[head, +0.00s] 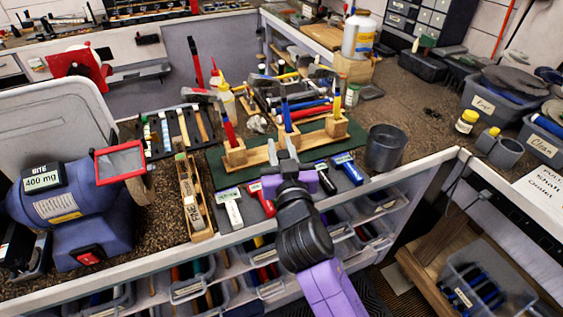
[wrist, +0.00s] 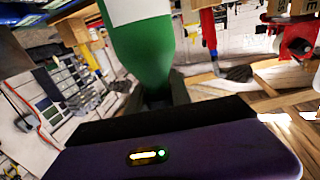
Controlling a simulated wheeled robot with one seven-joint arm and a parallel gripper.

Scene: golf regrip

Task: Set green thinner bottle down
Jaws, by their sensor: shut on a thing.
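The green bottle (wrist: 147,45) with a white label is in the wrist view, between the dark fingers of my gripper (wrist: 163,90). My gripper is shut on its narrower end; the bottle's far end is cut off by the top of the picture. In the head view my gripper (head: 283,150) is over the bench, close to the near side of the wooden tool stand (head: 262,153). I cannot make out the held bottle in the head view, nor tell whether it touches anything.
Upright tools with red, blue and yellow handles fill the stand on a green mat (head: 215,172). A grey cup (head: 385,147) stands to the right. A blue grinder (head: 75,210) is at the left. Labelled bins (head: 490,100) are at the right; brown bench (head: 425,120) lies bare between.

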